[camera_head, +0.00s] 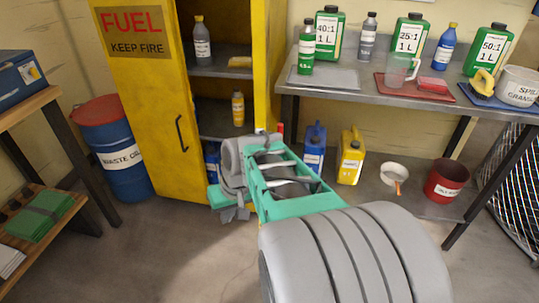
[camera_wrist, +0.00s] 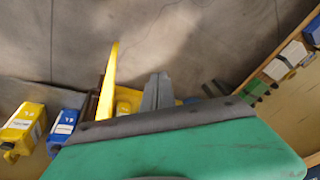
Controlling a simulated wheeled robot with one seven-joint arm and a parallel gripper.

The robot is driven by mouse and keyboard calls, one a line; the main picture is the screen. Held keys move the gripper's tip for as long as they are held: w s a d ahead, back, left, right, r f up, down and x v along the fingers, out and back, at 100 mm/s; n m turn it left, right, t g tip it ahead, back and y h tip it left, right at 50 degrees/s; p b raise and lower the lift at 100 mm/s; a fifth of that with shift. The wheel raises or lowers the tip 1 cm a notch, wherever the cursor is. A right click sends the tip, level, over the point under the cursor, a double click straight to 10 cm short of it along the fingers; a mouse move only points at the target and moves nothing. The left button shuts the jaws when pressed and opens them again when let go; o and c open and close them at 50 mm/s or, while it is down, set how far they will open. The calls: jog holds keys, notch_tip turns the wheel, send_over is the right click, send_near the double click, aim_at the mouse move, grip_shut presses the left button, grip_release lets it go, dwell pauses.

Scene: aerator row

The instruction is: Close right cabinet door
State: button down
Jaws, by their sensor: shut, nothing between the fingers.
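The yellow fuel cabinet stands at the back left in the head view. Its left door (camera_head: 150,110), with the FUEL sign and a black handle, is shut. Its right door (camera_head: 275,60) stands open, seen nearly edge-on, and the shelves show through the opening. My arm hides the door's lower part. My gripper (camera_head: 236,212) is low in front of the opening, shut and empty. In the wrist view a thin yellow strip (camera_wrist: 110,80), apparently the door's edge, shows left of a grey fingertip (camera_wrist: 158,92). I cannot tell whether they touch.
Bottles stand on the cabinet shelves. A workbench (camera_head: 325,82) with jugs and trays is right of the cabinet, with blue (camera_head: 314,150) and yellow (camera_head: 351,158) jugs below. A waste oil drum (camera_head: 120,150) stands left. Open floor (camera_head: 180,255) lies in front.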

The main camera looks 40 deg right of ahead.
jog(key=s+d+r+m+t+p, duration=0.2)
jog(key=d+r+p, duration=0.15)
jog(key=d, duration=0.85)
jog(key=s+d+r+m+t+p, duration=0.2)
jog(key=d+r+m+p, duration=0.15)
jog(key=d, duration=0.95)
jog(key=w+a+f+b, duration=0.1)
jog(key=w+a+f, duration=0.3)
jog(key=w+f, duration=0.2)
jog(key=w, duration=0.2)
jog(key=shift+w+f+n+b, duration=0.35)
jog(key=shift+w+f, duration=0.05)
jog(key=shift+a, duration=0.1)
